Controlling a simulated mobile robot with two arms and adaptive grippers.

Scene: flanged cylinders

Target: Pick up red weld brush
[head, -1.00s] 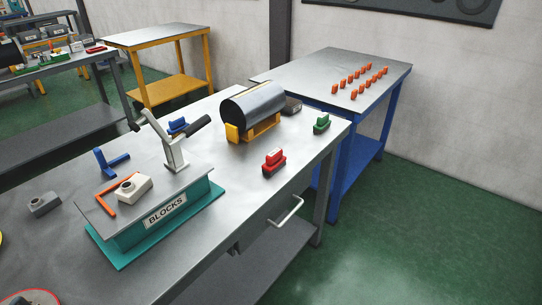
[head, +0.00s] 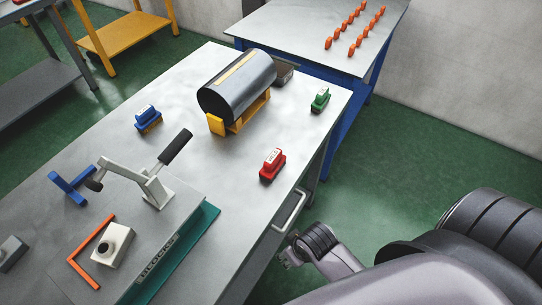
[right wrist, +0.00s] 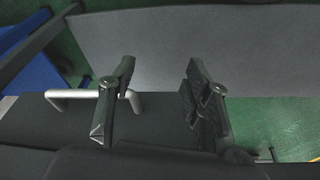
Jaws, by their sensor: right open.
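The red weld brush (head: 272,164) sits upright on the grey workbench (head: 225,160), near its right edge in the head view. My right gripper (head: 291,257) is beyond the bench's right edge, in front of and lower in the picture than the brush, and apart from it. In the right wrist view the right gripper (right wrist: 158,92) has its two fingers spread with nothing between them. The red brush does not show in the right wrist view. My left gripper is in neither view.
A green brush (head: 320,99), a blue brush (head: 148,117) and a black cylinder on a yellow stand (head: 237,88) share the bench. The clamp block (head: 158,187) stands to the left. A bench handle (head: 290,210) sticks out near my right gripper. Bench surface around the red brush is clear.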

